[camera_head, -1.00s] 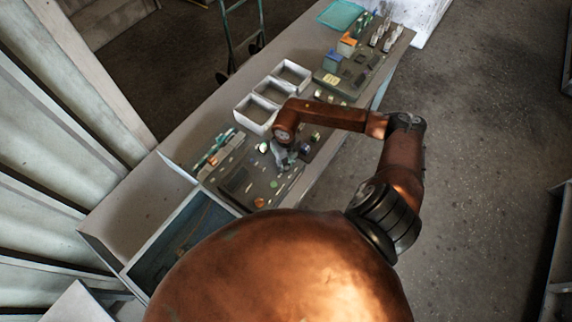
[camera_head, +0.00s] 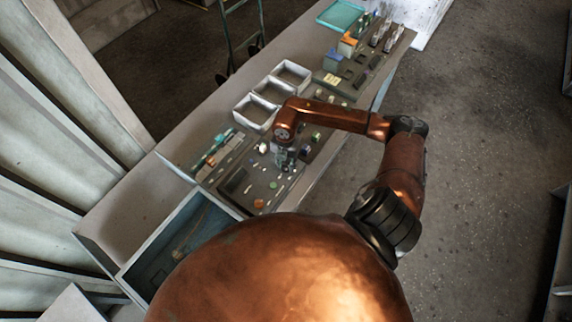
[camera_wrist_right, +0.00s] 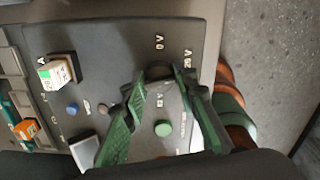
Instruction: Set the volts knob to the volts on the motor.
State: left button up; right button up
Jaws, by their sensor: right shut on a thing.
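My right gripper (camera_head: 284,160) is over the near control panel (camera_head: 238,186) on the bench. In the right wrist view my right gripper (camera_wrist_right: 172,76) has its green fingers closed around a dark knob (camera_wrist_right: 174,70) on the grey panel. The knob is mostly hidden between the fingertips. White markings "0 V" and another ending in V stand just beyond it. I cannot read its setting. A motor and its voltage marking cannot be made out. My left gripper is not in view.
In the right wrist view, a green button (camera_wrist_right: 163,129), a blue button (camera_wrist_right: 71,109) and a pale-faced block (camera_wrist_right: 56,73) are on the panel. White bins (camera_head: 254,112) stand behind the panel. Open floor (camera_head: 480,150) lies right of the bench.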

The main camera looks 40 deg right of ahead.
jog(key=m, duration=0.4)
jog(key=shift+m, duration=2.3)
jog(key=o, duration=1.2)
